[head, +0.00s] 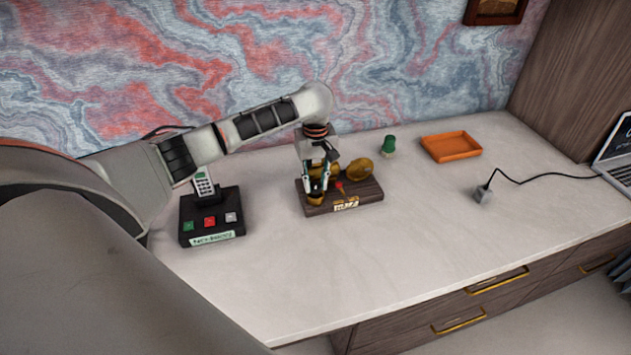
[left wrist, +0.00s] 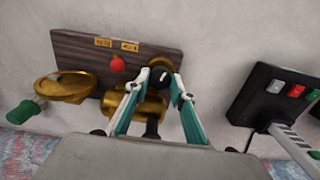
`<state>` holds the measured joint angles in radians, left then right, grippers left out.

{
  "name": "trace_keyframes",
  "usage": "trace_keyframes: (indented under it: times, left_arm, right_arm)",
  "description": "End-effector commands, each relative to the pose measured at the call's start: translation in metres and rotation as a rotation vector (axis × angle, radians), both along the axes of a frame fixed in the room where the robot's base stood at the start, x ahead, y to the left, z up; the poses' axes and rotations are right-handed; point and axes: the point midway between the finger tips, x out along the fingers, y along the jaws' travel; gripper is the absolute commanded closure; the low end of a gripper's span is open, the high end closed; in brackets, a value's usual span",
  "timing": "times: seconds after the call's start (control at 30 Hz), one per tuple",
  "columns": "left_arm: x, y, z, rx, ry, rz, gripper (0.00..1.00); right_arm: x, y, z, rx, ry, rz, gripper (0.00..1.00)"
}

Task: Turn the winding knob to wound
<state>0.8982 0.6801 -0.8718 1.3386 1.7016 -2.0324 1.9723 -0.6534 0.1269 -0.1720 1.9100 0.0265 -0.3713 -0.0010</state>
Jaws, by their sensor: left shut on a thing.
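The winding knob (left wrist: 160,78) is a dark round knob with a pale mark, on a brass mechanism (left wrist: 150,105) at one end of a wooden board (head: 368,195). The board also shows in the left wrist view (left wrist: 85,49). My left gripper (head: 322,181) reaches down over the board's left end. In the left wrist view its fingers (left wrist: 156,88) are shut on the knob from both sides. The fingers hide much of the mechanism, and the exact knob setting cannot be read. My right gripper is not in view.
The board also bears a red-tipped lever (left wrist: 117,63), a brass dish-like part (head: 358,170) and small labels (head: 346,203). A black button box (head: 212,216) with a handset stands left. A green object (head: 389,146) and orange tray (head: 451,146) are behind right. The front desktop is clear.

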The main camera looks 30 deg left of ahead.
Motion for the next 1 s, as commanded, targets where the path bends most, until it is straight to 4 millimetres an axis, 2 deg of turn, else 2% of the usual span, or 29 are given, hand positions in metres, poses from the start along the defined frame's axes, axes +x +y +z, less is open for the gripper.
trace_keyframes:
  times: [1.0]
  left_arm:
    - [0.0001,-0.0002,0.0002,0.0,0.0,-0.963,0.97]
  right_arm:
    - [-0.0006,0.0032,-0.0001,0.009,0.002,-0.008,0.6]
